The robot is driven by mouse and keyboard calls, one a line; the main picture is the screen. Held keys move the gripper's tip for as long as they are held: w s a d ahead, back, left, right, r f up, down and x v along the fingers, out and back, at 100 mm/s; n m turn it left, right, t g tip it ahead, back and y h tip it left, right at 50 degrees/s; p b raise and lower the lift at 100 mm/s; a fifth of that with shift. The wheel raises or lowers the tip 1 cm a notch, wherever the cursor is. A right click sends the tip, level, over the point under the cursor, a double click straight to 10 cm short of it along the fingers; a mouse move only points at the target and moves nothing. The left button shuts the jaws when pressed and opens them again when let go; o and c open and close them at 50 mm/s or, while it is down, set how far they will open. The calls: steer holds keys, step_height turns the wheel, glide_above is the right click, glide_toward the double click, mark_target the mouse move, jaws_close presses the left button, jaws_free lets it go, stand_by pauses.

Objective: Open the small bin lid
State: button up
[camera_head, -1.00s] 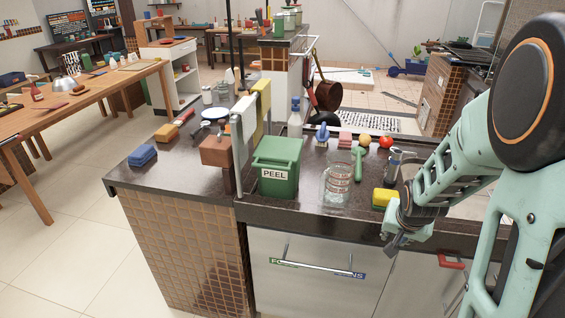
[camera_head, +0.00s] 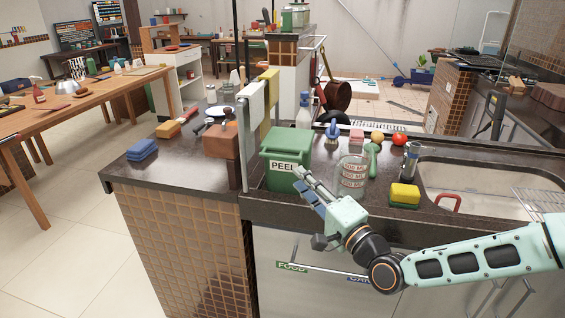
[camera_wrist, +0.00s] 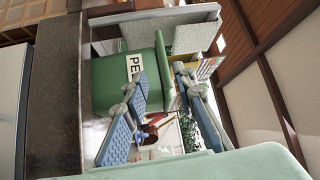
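The small green bin (camera_head: 284,165), labelled PEEL, stands upright on the dark counter, and its lid (camera_head: 286,137) is closed. In the wrist view the bin (camera_wrist: 112,75) appears turned on its side, with the lid (camera_wrist: 164,68) toward the right. My gripper (camera_head: 303,181) is at the front right of the bin, its fingers pointing up toward it. In the wrist view my gripper (camera_wrist: 161,72) is open, one finger overlapping the label side and the other beyond the lid's edge. I cannot tell whether either finger touches the bin.
A glass jar (camera_head: 352,172) stands close right of the bin, with a green brush (camera_head: 373,160) beside it. A yellow sponge (camera_head: 404,194) lies near the sink (camera_head: 480,165). Towels (camera_head: 252,110) hang left of the bin.

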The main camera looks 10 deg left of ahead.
mark_target(281, 158)
steer(key=x, duration=1)
steer(key=shift+w+a+r, duration=0.2)
steer(key=shift+w+r, duration=0.05)
steer(key=shift+r, duration=0.1)
jaws_close()
